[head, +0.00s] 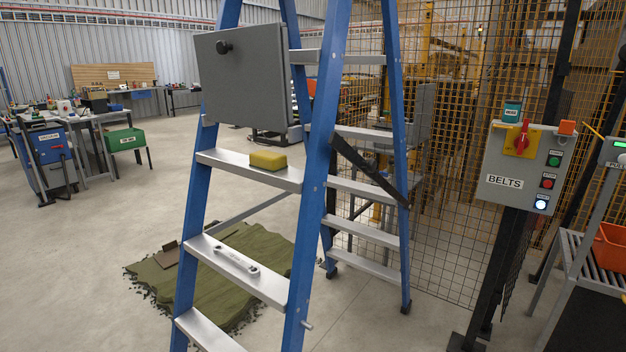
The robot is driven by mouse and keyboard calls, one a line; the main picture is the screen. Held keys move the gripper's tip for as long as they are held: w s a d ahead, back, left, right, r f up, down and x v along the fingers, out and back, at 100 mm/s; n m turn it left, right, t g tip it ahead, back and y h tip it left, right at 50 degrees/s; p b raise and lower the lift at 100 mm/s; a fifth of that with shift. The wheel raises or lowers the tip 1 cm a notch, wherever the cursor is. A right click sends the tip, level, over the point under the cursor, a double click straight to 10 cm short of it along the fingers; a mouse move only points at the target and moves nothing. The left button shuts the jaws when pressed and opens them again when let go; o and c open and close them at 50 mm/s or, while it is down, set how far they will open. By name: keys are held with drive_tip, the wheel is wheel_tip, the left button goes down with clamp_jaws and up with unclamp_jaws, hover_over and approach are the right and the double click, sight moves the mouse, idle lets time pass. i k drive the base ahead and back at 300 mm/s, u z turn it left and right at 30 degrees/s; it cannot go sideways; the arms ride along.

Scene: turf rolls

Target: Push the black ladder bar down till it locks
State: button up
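The black ladder bar (368,170) runs between the front and rear legs on the right side of a blue stepladder (322,150). It slopes down from the front leg toward the rear leg. Whether it is locked cannot be told from here. The ladder stands with its legs spread and has silver treads. My gripper is not in view.
A yellow sponge-like block (268,160) and a wrench-like tool (236,261) lie on the treads. A grey box (241,75) is at the ladder's upper part. Green turf (225,275) lies behind. A BELTS control box (520,168) and mesh fence (455,200) stand right. Open floor lies left.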

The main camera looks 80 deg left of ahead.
sight(335, 142)
drive_tip(key=u, duration=0.75)
drive_tip(key=i, duration=0.95)
drive_tip(key=u, duration=1.15)
drive_tip(key=k, duration=0.6)
drive_tip(key=z, duration=0.7)
drive_tip(key=i, duration=1.4)
drive_tip(key=u, duration=0.85)
